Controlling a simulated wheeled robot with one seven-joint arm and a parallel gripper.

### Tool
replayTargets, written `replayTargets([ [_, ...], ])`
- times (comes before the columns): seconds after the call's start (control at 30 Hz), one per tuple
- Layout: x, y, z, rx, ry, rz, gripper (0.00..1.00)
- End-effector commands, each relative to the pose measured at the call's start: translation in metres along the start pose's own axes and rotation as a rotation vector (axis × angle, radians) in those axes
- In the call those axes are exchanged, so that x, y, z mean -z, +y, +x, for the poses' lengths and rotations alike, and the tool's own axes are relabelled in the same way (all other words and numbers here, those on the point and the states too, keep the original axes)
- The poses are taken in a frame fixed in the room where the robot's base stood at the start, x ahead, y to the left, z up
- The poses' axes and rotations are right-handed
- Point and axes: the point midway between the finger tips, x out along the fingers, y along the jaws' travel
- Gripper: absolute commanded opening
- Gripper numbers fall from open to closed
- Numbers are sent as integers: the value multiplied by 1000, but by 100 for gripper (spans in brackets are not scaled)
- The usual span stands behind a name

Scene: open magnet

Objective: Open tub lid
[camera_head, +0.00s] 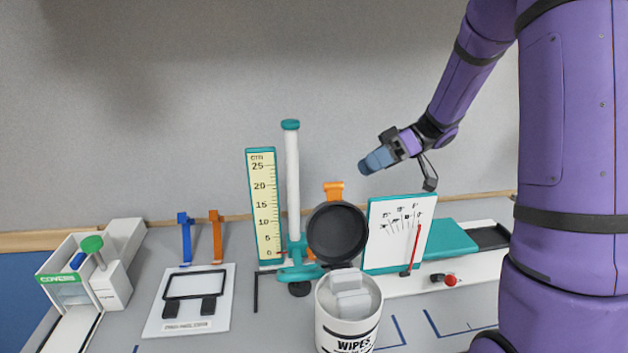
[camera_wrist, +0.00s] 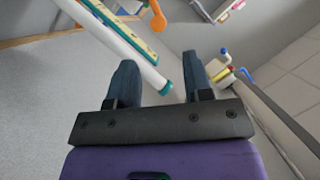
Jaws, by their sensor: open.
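The tub (camera_head: 346,326) is a white round container marked WIPES at the front centre of the table in the head view. Pale wipes (camera_head: 352,299) stick up from its open top. A round black lid (camera_head: 337,233) stands upright behind the tub's mouth, its dark face towards the camera. Whether it is hinged to the tub cannot be told. My gripper (camera_head: 368,166) is above and to the right of the lid, well apart from it. In the wrist view its two dark blue fingers (camera_wrist: 160,78) are spread with nothing between them.
A white post (camera_head: 292,185) and a yellow ruler (camera_head: 264,205) stand left of the lid. A dial board (camera_head: 398,234) with a red pointer stands right. Air around my gripper is free.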

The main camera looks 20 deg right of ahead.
Motion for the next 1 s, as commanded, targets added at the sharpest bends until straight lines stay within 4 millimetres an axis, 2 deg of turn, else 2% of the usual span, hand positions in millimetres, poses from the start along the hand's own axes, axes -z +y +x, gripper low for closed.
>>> replayTargets([
  [0.17, 1, 0, 13, 4, 11, 1, 46],
  [0.6, 1, 0, 86, 3, 8, 0, 46],
  [0.8, 1, 0, 103, 1, 9, 0, 46],
  [1.0, 1, 1, 107, 0, 9, 0, 46],
])
